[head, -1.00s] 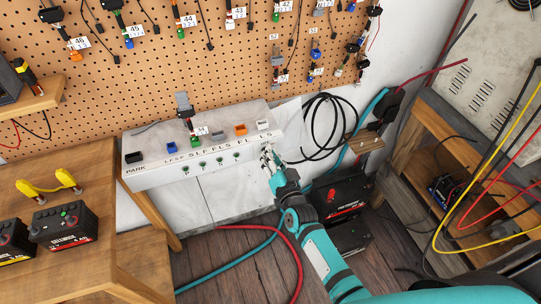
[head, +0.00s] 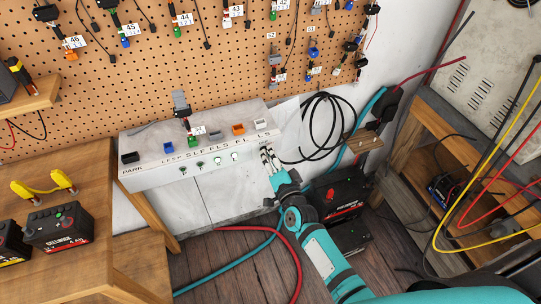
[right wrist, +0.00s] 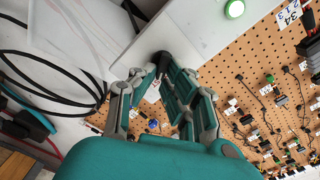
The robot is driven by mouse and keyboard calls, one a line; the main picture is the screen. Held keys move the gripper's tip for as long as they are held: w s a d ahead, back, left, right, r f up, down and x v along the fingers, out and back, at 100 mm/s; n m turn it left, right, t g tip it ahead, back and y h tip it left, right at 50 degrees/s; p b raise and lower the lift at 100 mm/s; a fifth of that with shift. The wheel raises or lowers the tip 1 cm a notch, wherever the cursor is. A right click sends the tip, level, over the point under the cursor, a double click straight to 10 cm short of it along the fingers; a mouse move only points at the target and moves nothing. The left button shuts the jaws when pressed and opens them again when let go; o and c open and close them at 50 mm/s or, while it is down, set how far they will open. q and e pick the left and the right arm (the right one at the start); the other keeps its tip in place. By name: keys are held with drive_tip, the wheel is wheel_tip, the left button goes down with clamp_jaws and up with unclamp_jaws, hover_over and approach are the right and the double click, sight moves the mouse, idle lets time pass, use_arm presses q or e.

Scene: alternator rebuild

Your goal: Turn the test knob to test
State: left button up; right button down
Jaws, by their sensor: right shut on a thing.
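The white test panel (head: 150,180) is mounted low on the wall under the pegboard. One lamp glows green in the right wrist view (right wrist: 234,9). My right gripper (head: 267,158) is at the panel's right end. In the right wrist view its fingers (right wrist: 160,80) are closed around a black knob (right wrist: 163,60) at the panel edge. The knob's pointer and markings are hidden. My left gripper is out of view.
A wooden table (head: 60,270) with batteries (head: 58,228) and a yellow-ended lead stands at the left. A coiled black cable (head: 325,120) hangs right of the panel. Harnesses hang on the pegboard (head: 110,90).

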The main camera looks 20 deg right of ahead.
drive_tip(key=c, duration=1.4)
unclamp_jaws()
drive_tip(key=shift+s, duration=0.1)
drive_tip(key=s, duration=1.1)
drive_tip(key=shift+s+d, duration=0.2)
drive_tip(key=shift+s, duration=0.2)
